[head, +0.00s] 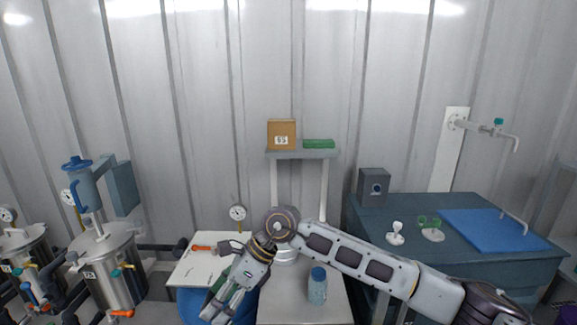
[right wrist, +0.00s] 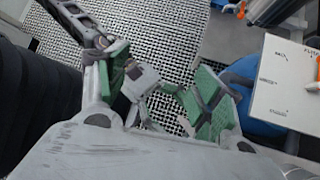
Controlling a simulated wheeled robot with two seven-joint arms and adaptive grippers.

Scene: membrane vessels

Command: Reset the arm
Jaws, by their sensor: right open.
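My right arm (head: 362,262) reaches in from the right across the middle of the head view and bends at a joint near the grey stand. My right gripper (head: 216,308) hangs down and left from it, beside the white board (head: 205,268). In the right wrist view the gripper (right wrist: 163,88) has its green-padded fingers spread apart, with nothing held between them. Grey gripper linkage and checkered floor (right wrist: 172,42) show between the pads. My left gripper is not in view.
The white board lies over a blue drum (head: 189,304). A blue-capped bottle (head: 317,287) stands on the grey stand below my forearm. Steel vessels (head: 110,272) stand at left. A blue-grey bench (head: 400,212) with small parts and a blue mat (head: 493,232) is at right.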

